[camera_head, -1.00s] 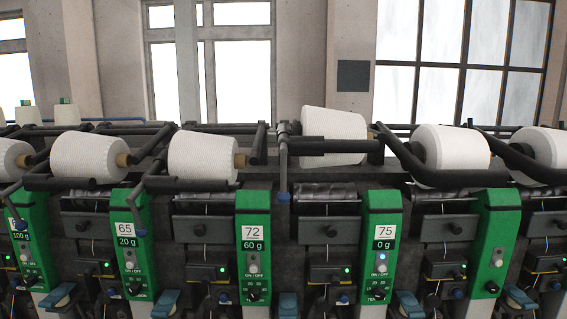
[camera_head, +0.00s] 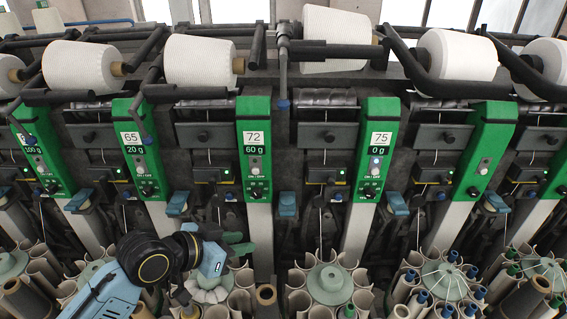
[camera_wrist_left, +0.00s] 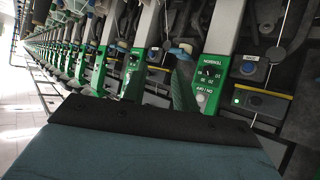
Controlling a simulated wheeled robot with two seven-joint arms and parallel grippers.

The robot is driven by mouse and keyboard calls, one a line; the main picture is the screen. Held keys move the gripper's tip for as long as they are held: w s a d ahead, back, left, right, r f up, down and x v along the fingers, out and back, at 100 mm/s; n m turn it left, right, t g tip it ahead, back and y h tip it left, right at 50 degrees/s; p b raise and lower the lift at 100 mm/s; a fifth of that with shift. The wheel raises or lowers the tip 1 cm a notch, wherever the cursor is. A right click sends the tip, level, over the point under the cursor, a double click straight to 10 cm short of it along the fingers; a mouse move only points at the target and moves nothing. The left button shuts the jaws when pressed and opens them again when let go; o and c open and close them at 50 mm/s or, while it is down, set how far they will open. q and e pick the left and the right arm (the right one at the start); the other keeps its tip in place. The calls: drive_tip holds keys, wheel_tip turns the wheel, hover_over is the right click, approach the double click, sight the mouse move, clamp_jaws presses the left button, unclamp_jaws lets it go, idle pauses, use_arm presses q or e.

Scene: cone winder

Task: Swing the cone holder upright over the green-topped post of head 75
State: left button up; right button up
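The post of head 75 has a green top (camera_head: 378,140) with labels "75" and "0 g" and a pale lower column (camera_head: 356,232). Up and left of it, a dark cone holder (camera_head: 330,51) crosses in front of a white cone (camera_head: 340,22). A thin lever with a blue knob (camera_head: 283,104) hangs at its left end. This holder bar sits higher against its cone than the neighbours' bars do. My left gripper (camera_head: 238,243) is low in front of head 72, well below and left of the holder and apart from it. The left wrist view shows a teal block with a dark edge.
Neighbouring cones, such as one on the left (camera_head: 200,62) and one on the right (camera_head: 456,55), sit beside their own dark arms. Round tube magazines (camera_head: 328,284) line the bottom. Green-topped posts (camera_head: 254,140) stand close together; open room is in front.

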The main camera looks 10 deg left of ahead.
use_arm(q)
drive_tip(key=w+r+m+t+h, duration=0.1)
drive_tip(key=w+r+m+h, duration=0.3)
drive_tip(key=r, duration=0.9)
drive_tip(key=n+t+h, duration=0.1)
drive_tip(key=t+h, duration=0.1)
approach(281, 82)
drive_tip(key=p+x, duration=0.5)
drive_tip(key=x, duration=0.4)
drive_tip(key=shift+w+d+r, duration=0.15)
drive_tip(key=shift+w, duration=0.05)
drive_tip(key=shift+w+d, duration=0.4)
clamp_jaws()
